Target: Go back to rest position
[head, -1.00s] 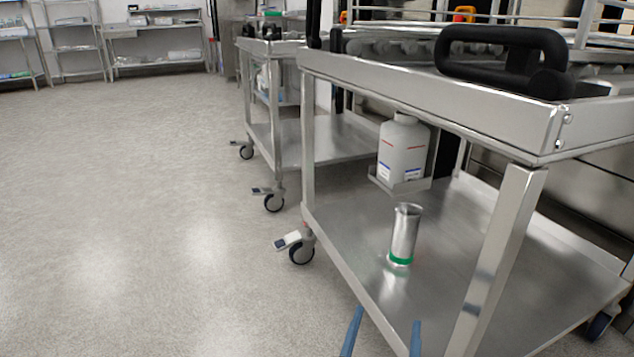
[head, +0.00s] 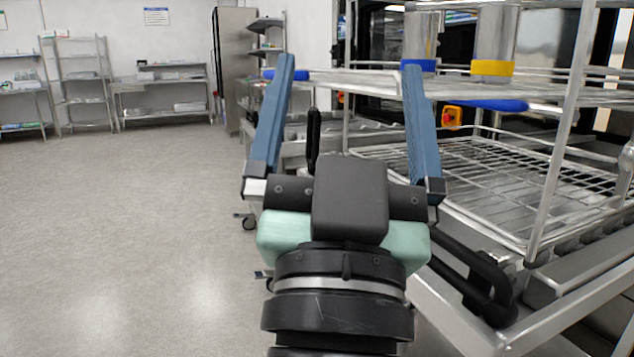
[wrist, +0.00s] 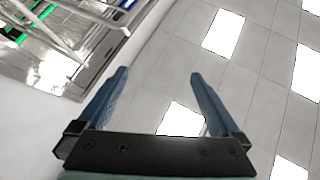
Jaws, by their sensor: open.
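My gripper (head: 345,68) is raised in the middle of the head view, with its two blue fingers spread wide apart and pointing up. Nothing is between the fingers. In the wrist view my gripper (wrist: 155,80) is also open and empty, facing a ceiling with bright light panels. The right finger overlaps the rack and cart in the head view, and I cannot tell how far apart they are in depth.
A steel cart (head: 560,330) with a black handle (head: 480,275) stands at right. It carries a wire rack (head: 480,170); cylinders with a blue band (head: 420,65) and a yellow band (head: 492,67) are on its upper level. Shelves (head: 165,90) line the back wall. The left floor (head: 120,230) is clear.

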